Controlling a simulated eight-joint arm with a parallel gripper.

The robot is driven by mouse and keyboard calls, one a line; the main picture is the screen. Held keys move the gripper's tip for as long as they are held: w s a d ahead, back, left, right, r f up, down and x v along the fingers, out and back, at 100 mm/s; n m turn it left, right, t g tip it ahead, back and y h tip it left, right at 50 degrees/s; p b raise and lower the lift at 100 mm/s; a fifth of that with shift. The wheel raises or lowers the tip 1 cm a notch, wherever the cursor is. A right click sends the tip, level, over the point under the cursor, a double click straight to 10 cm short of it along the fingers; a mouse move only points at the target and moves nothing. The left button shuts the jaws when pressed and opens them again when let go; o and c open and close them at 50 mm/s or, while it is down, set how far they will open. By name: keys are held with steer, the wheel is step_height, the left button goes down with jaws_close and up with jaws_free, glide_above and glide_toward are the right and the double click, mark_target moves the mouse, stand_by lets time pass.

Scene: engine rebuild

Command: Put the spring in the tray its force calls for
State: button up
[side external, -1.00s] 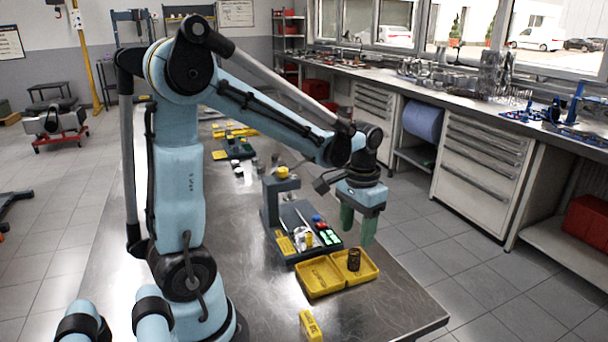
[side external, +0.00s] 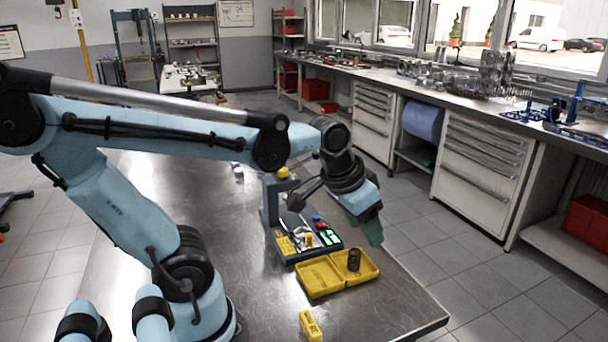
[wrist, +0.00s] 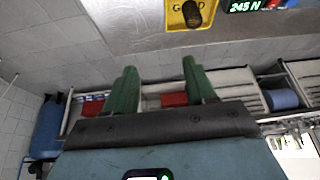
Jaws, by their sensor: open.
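The dark coil spring (side external: 354,260) stands upright in the right-hand of two joined yellow trays. That tray (side external: 371,273) shows in the wrist view with the letters "GO" and "D" (wrist: 174,21), and the spring (wrist: 193,13) covers part of the word. The left-hand yellow tray (side external: 318,279) is empty, with lettering too small to read. A lit display (wrist: 243,6) reads "245 N". My gripper (side external: 370,232) has green fingers. It is tilted, above and behind the trays, apart from the spring. In the wrist view the fingers (wrist: 158,80) are spread with nothing between them.
A grey press-like stand with a yellow top (side external: 283,172) rises behind a dark organiser (side external: 290,258) holding small tools and coloured parts. A yellow block (side external: 310,325) lies near the front of the steel table (side external: 385,318). The table's right edge is close to the trays.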

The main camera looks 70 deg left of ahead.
steer(key=shift+s+d+f+m+t, duration=0.2)
steer(key=shift+s+d+t, duration=0.15)
steer(key=shift+d+t, duration=0.3)
steer(key=shift+s+d+f+m+t, duration=0.2)
steer(key=shift+s+d+t, duration=0.15)
steer(key=shift+d+t, duration=0.25)
stand_by(0.5)
